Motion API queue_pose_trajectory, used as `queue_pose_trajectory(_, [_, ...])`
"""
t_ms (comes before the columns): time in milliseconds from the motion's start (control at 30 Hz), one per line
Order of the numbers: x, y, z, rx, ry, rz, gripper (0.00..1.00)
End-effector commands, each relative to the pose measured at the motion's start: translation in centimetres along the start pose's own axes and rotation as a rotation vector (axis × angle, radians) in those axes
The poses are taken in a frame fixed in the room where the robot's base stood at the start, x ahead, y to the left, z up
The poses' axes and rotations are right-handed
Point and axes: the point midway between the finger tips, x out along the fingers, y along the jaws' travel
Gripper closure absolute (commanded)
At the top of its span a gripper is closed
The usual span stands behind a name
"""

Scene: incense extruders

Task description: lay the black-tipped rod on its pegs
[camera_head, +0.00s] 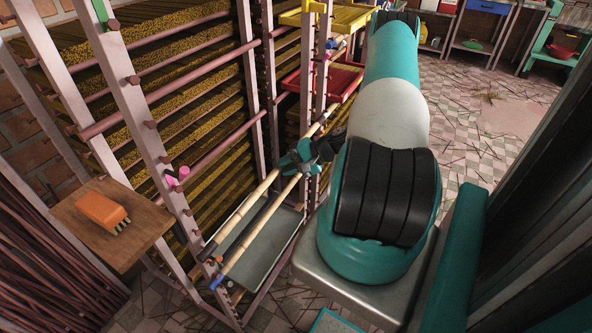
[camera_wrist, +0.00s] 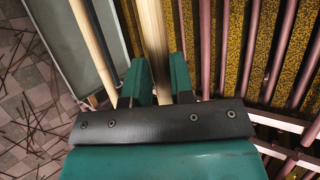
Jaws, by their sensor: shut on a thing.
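The black-tipped rod (camera_head: 245,210) is a long pale bamboo pole. Its dark near end (camera_head: 207,252) is beside the rack's near upright, and it slants away up to the right. My gripper (camera_head: 303,155) is shut on a pale pole that looks like this rod, partway along it. In the wrist view the rod (camera_wrist: 152,35) runs between my two green fingers (camera_wrist: 160,85). A second pole with a blue near tip (camera_head: 262,226) runs alongside, on the side away from the rack; it also shows in the wrist view (camera_wrist: 93,45). Whether the held rod touches any pegs (camera_head: 188,212) is unclear.
The pinkish rack upright (camera_head: 130,100) has several pegs and stands close on the left, with yellow incense shelves behind. A grey tray (camera_head: 262,255) lies below the poles. A wooden board (camera_head: 75,215) holds an orange brush (camera_head: 102,211). Tiled floor (camera_head: 465,125) is open at right.

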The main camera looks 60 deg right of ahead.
Motion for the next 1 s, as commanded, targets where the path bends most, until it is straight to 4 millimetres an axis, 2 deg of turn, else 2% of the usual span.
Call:
queue_pose_trajectory(133, [1.4,-0.8,-0.5,-0.004,-0.001,-0.002,1.0])
queue_pose_trajectory(200, [1.9,0.4,-0.7,0.0,0.0,-0.002,1.0])
queue_pose_trajectory(400, [2.8,1.7,-1.1,0.0,0.0,-0.002,1.0])
queue_pose_trajectory(933, [3.2,2.4,-1.3,-0.001,0.0,-0.002,1.0])
queue_pose_trajectory(967, [3.2,2.4,-1.3,-0.001,0.0,-0.002,0.76])
queue_pose_trajectory(1000, [3.2,2.4,-1.3,0.0,0.0,-0.002,0.66])
